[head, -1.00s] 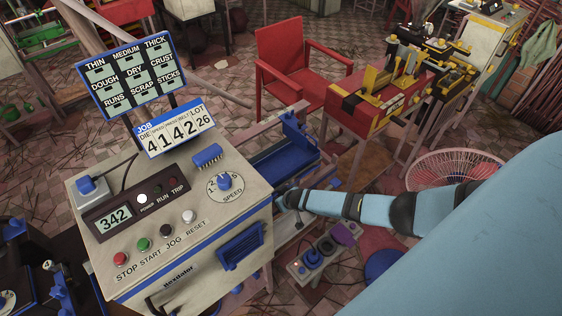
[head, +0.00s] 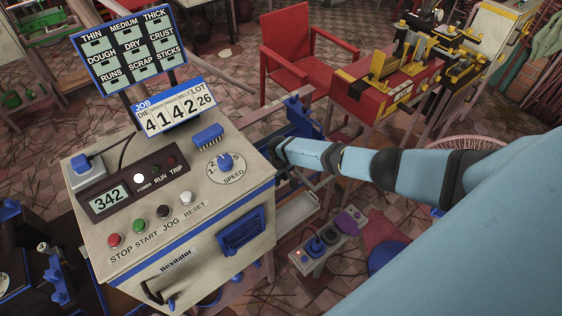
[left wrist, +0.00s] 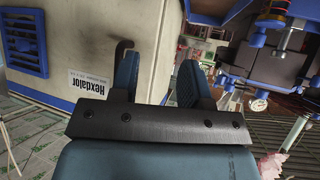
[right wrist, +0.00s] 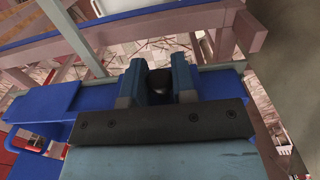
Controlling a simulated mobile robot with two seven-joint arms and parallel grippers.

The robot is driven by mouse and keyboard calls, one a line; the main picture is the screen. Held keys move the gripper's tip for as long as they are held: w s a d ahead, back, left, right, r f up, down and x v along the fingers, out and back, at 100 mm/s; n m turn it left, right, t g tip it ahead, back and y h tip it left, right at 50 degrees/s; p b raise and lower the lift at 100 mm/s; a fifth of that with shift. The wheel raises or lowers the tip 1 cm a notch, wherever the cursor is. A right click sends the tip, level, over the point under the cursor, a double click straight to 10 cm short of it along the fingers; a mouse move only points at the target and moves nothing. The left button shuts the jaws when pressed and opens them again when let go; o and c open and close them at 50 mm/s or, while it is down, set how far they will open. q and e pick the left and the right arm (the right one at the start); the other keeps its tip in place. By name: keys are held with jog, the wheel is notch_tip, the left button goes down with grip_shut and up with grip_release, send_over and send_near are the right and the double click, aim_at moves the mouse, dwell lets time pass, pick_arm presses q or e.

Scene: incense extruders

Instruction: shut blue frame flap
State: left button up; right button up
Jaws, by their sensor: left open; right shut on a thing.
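In the head view the blue frame (head: 298,118) stands behind the control cabinet, partly hidden by the cabinet and my right arm. In the right wrist view, blue plates (right wrist: 42,103) lie on both sides of my right gripper (right wrist: 159,85). That gripper is shut on a dark rounded knob (right wrist: 159,79); I cannot tell exactly how the knob joins the flap. In the head view its fingertips are hidden. My left gripper (left wrist: 158,82) is open and empty in the left wrist view, low beside the cabinet (left wrist: 110,40), with a dark hooked handle (left wrist: 122,52) near its left finger.
The control cabinet (head: 130,235) with buttons, a dial and signs fills the left. A pale tray (head: 297,212) and a switch box (head: 325,248) lie below my right arm. A red chair (head: 297,55) and a red machine table (head: 375,95) stand behind.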

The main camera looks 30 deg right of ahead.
jog(key=shift+w+r, duration=0.1)
dwell(0.5)
jog(key=o, duration=0.9)
notch_tip(320, 180, up, 14)
jog(key=shift+w+p, duration=0.3)
jog(key=shift+w, duration=0.1)
jog(key=shift+s+f, duration=0.1)
jog(key=shift+f, duration=0.15)
